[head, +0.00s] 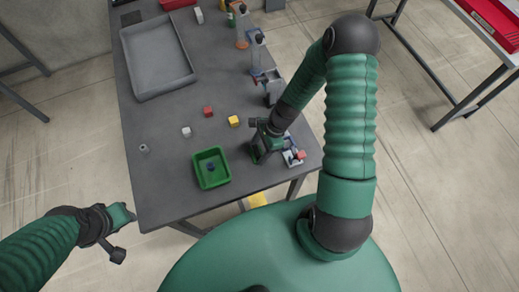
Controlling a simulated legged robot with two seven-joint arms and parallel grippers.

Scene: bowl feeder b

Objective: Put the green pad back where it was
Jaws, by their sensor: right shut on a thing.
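My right gripper (259,152) points down at the table's near right part, to the right of the green tray. A small dark green piece, which looks like the green pad (254,156), shows at its fingertips. The gripper is shut on it, and the fingers and arm hide much of it. Whether the pad touches the table is too small to tell. My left gripper (122,216) is off the table's left edge, over the floor, away from the pad; its fingers are too unclear to tell open from shut.
A green tray (225,181) holds a small dark blue thing. Red (208,112), yellow (233,121) and white (186,132) cubes lie behind it. A large grey tray (135,62) is farther back. A small fixture with a red part (300,155) stands right of my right gripper.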

